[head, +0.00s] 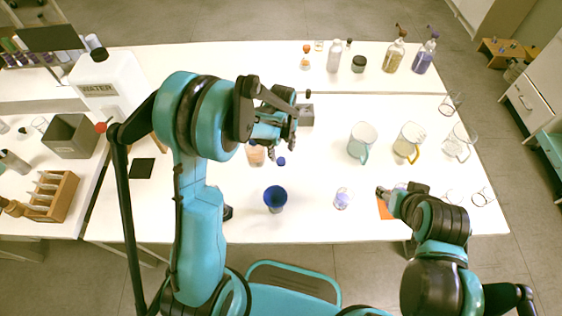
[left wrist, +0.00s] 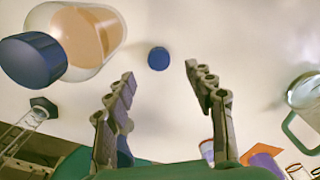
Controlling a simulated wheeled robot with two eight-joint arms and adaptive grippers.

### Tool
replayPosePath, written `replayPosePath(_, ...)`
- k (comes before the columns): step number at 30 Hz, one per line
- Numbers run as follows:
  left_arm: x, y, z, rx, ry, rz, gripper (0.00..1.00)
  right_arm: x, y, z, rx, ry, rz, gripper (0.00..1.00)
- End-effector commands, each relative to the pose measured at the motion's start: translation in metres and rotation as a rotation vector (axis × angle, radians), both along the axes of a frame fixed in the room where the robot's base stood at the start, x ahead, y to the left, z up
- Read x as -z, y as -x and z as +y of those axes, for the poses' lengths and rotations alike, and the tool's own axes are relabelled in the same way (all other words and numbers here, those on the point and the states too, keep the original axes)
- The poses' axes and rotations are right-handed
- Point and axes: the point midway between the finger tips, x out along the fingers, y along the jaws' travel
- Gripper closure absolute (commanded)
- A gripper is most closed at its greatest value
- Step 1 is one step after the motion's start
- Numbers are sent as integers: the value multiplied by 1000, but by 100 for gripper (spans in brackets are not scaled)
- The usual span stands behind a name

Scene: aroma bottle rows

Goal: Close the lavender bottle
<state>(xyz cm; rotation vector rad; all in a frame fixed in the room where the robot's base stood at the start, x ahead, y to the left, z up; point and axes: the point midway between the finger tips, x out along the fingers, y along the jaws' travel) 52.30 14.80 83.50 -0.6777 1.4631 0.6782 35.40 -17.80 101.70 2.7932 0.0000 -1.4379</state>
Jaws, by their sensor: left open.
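A small clear bottle with a lavender tint (head: 343,198) stands near the front of the table; I cannot tell whether its mouth is open. A loose blue cap (head: 281,161) lies on the table and also shows in the left wrist view (left wrist: 158,58). My left gripper (head: 272,148) is open and empty above this cap, its fingers (left wrist: 160,85) on either side of it in the left wrist view. A peach-filled bottle with a blue cap (left wrist: 70,42) is beside it, at upper left there. My right gripper (head: 385,191) is low at the table's front right; its fingers are unclear.
A blue cup (head: 275,198) stands in front of the left gripper. A grey box (head: 305,115) is just behind it. Glass mugs (head: 362,140) stand to the right. Pump bottles, one purple (head: 424,54), stand on the back shelf. An orange patch (head: 384,209) lies by the right gripper.

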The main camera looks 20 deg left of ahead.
Motion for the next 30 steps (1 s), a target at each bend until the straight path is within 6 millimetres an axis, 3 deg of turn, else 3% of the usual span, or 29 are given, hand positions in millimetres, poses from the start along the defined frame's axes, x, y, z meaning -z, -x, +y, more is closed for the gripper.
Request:
replayPosePath(7,6,0,0,0,0,0,46,3,0,0,0,0,0,49)
replayPosePath(17,51,-1,2,-1,0,0,46,26,0,0,0,0,0,49)
replayPosePath(27,51,0,2,0,0,0,46,24,0,0,0,0,0,49)
replayPosePath(30,51,0,2,0,0,0,65,24,0,0,0,0,0,49)
